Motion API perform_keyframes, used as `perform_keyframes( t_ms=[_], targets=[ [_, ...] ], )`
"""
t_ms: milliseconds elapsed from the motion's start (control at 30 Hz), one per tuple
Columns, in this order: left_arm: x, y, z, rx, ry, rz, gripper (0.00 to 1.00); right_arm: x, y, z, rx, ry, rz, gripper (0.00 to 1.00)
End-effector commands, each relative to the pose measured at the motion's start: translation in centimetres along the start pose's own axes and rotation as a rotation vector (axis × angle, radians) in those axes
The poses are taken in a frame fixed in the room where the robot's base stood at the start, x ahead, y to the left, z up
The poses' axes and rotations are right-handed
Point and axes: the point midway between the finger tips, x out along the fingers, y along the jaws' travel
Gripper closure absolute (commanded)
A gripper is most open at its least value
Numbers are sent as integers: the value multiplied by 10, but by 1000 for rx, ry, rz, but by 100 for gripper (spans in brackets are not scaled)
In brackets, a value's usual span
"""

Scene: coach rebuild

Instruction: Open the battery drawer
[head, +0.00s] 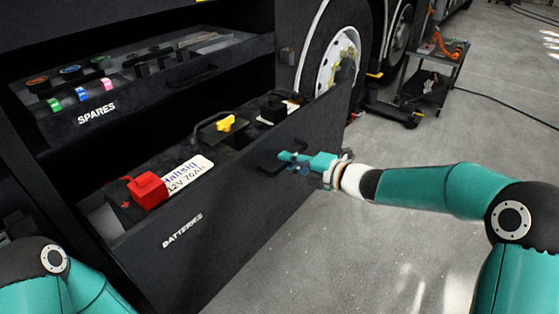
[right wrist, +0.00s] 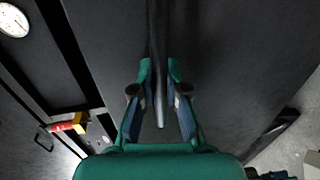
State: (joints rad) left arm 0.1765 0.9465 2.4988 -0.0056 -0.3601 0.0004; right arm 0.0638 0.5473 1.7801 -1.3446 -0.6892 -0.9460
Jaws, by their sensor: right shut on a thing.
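The battery drawer (head: 240,218), a black front labelled BATTERIES, stands pulled out from the vehicle's side. Inside it show a battery with a white label (head: 190,174), a red terminal cover (head: 147,190) and a yellow piece (head: 227,124). My right gripper (head: 282,162) is at the drawer's black handle (head: 266,158), its fingers shut on it. In the right wrist view the handle bar (right wrist: 158,75) runs between the two fingers (right wrist: 160,95). My left arm shows at the lower left of the head view, but its gripper is out of view.
An open drawer labelled SPARES (head: 140,105) sits above, holding rolls of coloured tape and other parts. A vehicle wheel (head: 338,60) is behind the battery drawer. A tool cart (head: 432,75) stands at the back right. The grey floor (head: 390,240) in front is clear.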

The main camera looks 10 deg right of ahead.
Motion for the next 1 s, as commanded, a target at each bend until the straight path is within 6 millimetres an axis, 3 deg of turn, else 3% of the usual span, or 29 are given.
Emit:
perform_keyframes(
  t_ms=[267, 300, 433, 767, 1000],
  targets=[
    [0, 0, 0, 0, 0, 0, 60, 4, -1, 1, 1, -3, -5, 100],
    [0, 0, 0, 0, 0, 0, 60, 5, 0, 1, 1, -2, -5, 84],
    [0, 0, 0, 0, 0, 0, 60, 6, 0, 0, 0, 2, -4, 62],
    [0, 0, 0, 0, 0, 0, 60, 6, 1, -3, -2, 9, -2, 61],
    [0, 0, 0, 0, 0, 0, 60, -18, 2, -2, -2, 7, -1, 61]
  ],
)
